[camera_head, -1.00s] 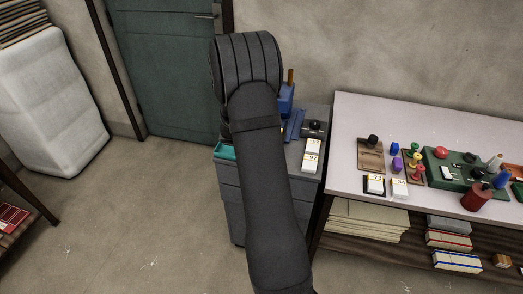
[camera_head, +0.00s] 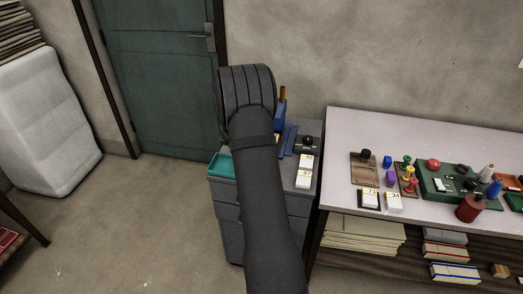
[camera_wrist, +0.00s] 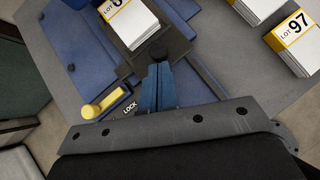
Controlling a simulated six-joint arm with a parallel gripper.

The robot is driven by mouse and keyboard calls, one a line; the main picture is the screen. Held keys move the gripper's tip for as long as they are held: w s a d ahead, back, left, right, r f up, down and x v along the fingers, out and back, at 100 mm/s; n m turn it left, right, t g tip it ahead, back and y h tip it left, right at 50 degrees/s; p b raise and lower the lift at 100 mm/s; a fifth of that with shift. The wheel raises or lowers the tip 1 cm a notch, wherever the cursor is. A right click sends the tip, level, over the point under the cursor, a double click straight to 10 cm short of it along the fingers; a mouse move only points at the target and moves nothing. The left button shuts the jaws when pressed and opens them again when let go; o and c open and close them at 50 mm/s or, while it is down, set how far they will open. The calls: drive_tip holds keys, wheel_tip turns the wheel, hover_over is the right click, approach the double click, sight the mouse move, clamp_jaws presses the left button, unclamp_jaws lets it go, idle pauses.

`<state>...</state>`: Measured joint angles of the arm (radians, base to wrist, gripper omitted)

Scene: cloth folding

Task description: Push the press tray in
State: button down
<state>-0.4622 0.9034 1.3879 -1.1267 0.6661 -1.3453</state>
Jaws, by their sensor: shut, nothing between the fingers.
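The blue press (camera_head: 281,115) stands on a grey cabinet, partly hidden behind my arm in the head view. In the wrist view its blue base (camera_wrist: 78,48) carries the dark press tray (camera_wrist: 176,43), which holds a white card stack (camera_wrist: 128,20) with a yellow label. A dark knob sits at the tray's near edge. My gripper (camera_wrist: 158,68) is shut and empty, its blue fingertips at or very near that knob; I cannot tell whether they touch. A yellow lever (camera_wrist: 103,106) lies beside the word LOCK, left of my fingers. My gripper is hidden in the head view.
A stack marked LOT 97 (camera_wrist: 295,42) lies right of the press. A teal tray (camera_head: 221,166) sits at the left edge of the grey cabinet (camera_head: 228,226). A long table (camera_head: 340,130) with stamps, bottles and blocks stands to the right. Floor at left is open.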

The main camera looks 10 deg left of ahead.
drive_tip(key=s, duration=0.1)
drive_tip(key=s+a, duration=0.1)
drive_tip(key=s, duration=0.1)
drive_tip(key=shift+s+a+r, duration=0.1)
drive_tip(key=shift+s+a, duration=0.05)
drive_tip(key=shift+a, duration=0.2)
drive_tip(key=v, duration=1)
drive_tip(key=shift+s, duration=0.15)
drive_tip(key=x, duration=1)
drive_tip(key=shift+d+f, duration=0.1)
drive_tip(key=shift+f, duration=0.1)
drive_tip(key=shift+w+d, duration=0.25)
drive_tip(key=shift+w, duration=0.35)
drive_tip(key=shift+w+d, duration=0.25)
drive_tip(key=shift+w, duration=0.35)
drive_tip(key=shift+w+d, duration=0.2)
drive_tip(key=shift+w, duration=0.25)
